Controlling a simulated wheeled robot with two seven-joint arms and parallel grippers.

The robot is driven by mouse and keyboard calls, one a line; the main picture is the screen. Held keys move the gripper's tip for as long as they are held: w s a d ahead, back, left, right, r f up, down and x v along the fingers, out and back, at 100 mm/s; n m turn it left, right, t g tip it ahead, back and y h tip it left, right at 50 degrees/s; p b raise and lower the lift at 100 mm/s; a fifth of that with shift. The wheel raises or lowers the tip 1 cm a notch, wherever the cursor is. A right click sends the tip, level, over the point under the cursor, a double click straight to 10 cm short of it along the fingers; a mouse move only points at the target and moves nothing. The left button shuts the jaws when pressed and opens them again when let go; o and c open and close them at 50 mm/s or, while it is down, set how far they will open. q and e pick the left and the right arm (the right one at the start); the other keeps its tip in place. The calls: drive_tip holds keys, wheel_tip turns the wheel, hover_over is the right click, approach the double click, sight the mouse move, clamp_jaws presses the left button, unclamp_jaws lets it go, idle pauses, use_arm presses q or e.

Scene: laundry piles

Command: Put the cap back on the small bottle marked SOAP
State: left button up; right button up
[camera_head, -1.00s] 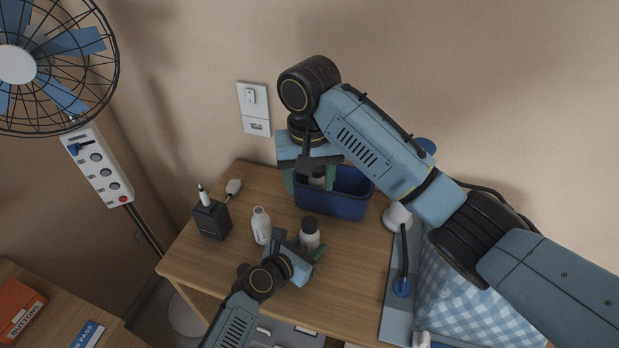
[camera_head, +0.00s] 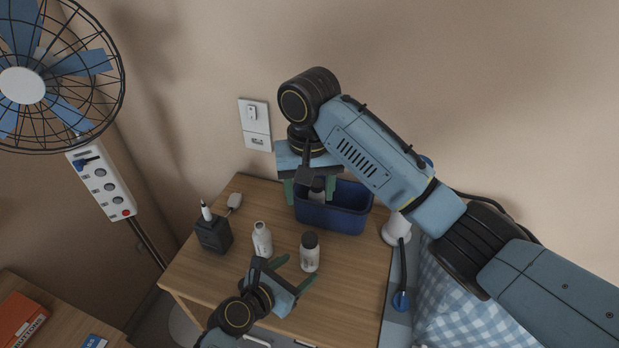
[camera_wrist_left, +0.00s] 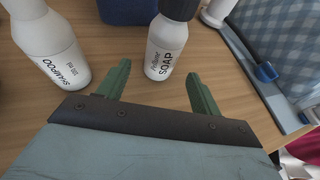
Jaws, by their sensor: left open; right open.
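The small white bottle marked SOAP (camera_head: 309,258) stands upright on the wooden table, and its label reads in the left wrist view (camera_wrist_left: 165,55). A dark cap (camera_head: 309,240) sits on its top, looking level; the left wrist view crops the cap's upper part (camera_wrist_left: 180,8). My left gripper (camera_head: 293,273) is open and empty, just in front of the bottle and apart from it; its green fingers point toward it in the left wrist view (camera_wrist_left: 157,75).
A white SHAMPOO bottle (camera_head: 262,240) stands left of the soap bottle. A black holder (camera_head: 213,236) is farther left. A white lamp-like stand (camera_head: 396,230) and a blue checked cloth (camera_head: 450,310) are on the right. The table right of the soap bottle is clear.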

use_arm(q)
drive_tip(key=p+v, duration=0.1)
drive_tip(key=v, duration=0.6)
drive_tip(key=shift+a, duration=0.15)
